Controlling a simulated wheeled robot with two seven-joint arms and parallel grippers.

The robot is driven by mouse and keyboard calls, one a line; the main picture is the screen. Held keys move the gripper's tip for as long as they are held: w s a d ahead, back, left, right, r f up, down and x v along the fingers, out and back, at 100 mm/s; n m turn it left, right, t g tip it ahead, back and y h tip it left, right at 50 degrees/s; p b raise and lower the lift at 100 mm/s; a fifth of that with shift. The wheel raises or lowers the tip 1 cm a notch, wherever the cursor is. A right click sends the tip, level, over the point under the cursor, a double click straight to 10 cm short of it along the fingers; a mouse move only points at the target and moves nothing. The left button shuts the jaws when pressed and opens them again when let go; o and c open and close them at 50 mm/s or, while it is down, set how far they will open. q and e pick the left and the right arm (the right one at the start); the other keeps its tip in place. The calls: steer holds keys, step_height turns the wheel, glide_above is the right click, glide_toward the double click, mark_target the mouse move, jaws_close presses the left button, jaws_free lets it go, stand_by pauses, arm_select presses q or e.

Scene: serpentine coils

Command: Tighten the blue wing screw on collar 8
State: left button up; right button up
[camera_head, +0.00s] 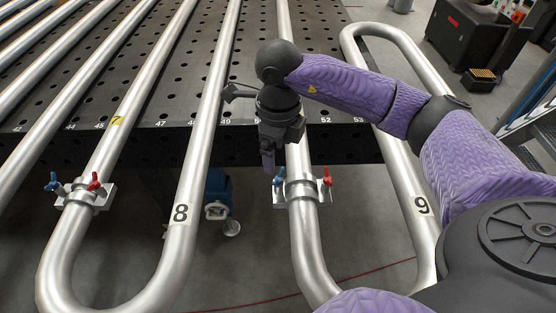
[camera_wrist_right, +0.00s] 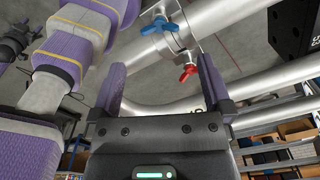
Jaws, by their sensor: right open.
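A metal collar (camera_head: 302,190) sits on the pipe right of the label 8 (camera_head: 180,213). It bears a blue wing screw (camera_head: 279,177) on its left and a red one (camera_head: 327,177) on its right. Another collar (camera_head: 88,195), also with blue and red screws, is on the pipe marked 7; no number shows on either collar. My right gripper (camera_head: 268,160) points down just above and left of the middle collar's blue screw. In the right wrist view, my open gripper (camera_wrist_right: 162,85) is empty, with a blue wing screw (camera_wrist_right: 160,25) beyond its fingertips and a red one (camera_wrist_right: 188,72) nearer the right finger.
Long steel pipes run over a perforated dark table (camera_head: 262,75) and bend in front of its edge. The pipe marked 9 (camera_head: 420,205) stands to the right. A blue object (camera_head: 217,190) is on the floor below. Shelving with boxes (camera_wrist_right: 275,145) shows in the wrist view.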

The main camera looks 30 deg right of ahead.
mark_target(278, 174)
step_height(278, 174, down, 6)
steer(key=shift+r+b, duration=0.1)
steer(key=shift+b, duration=0.35)
steer(key=shift+f, duration=0.5)
arm_select(q)
steer(key=shift+s+a+f, duration=0.2)
steer(key=shift+a+f, duration=0.2)
steer(key=shift+f, duration=0.2)
arm_select(e)
steer(key=shift+c, duration=0.7)
steer(key=c, duration=1)
arm_select(q)
steer(key=shift+w+d, duration=0.1)
steer(key=shift+d, duration=0.05)
